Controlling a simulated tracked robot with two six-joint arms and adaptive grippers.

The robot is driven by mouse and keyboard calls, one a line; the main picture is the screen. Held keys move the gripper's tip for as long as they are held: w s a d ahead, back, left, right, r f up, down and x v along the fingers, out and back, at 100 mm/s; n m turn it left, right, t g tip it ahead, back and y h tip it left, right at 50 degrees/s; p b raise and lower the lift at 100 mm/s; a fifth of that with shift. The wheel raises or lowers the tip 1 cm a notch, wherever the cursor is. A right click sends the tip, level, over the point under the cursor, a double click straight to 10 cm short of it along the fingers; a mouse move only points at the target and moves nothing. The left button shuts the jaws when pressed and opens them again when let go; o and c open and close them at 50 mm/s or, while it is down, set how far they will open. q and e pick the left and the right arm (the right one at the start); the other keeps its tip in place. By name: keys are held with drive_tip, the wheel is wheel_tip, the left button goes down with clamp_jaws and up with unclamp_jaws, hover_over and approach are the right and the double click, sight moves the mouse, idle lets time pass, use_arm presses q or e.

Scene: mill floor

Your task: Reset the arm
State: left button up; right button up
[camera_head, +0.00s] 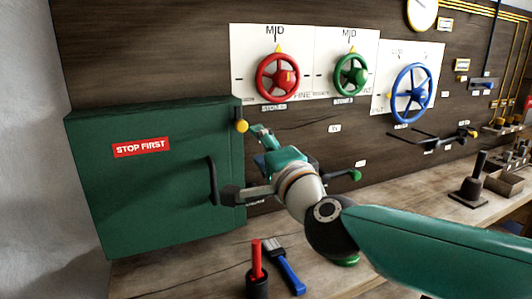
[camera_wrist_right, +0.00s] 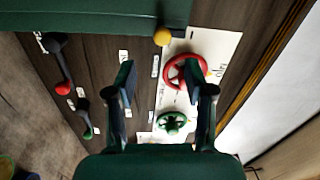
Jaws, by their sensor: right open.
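My right arm reaches in from the right in the head view. Its gripper (camera_head: 245,163) is in front of the right edge of a green cabinet, with its fingers spread. In the right wrist view the two fingers of this gripper (camera_wrist_right: 165,82) stand wide apart with nothing between them. The wall panel shows beyond them. My left gripper is not in view.
The green cabinet (camera_head: 160,190) has a STOP FIRST label and a dark handle. Red (camera_head: 278,77), green (camera_head: 350,75) and blue (camera_head: 411,92) handwheels are on the wall. A brush (camera_head: 285,265) and a red-handled tool (camera_head: 256,262) are on the bench. A green-knobbed lever (camera_head: 354,176) sticks out.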

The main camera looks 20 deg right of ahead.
drive_tip(key=shift+s+f, duration=0.15)
drive_tip(key=shift+s, duration=0.9)
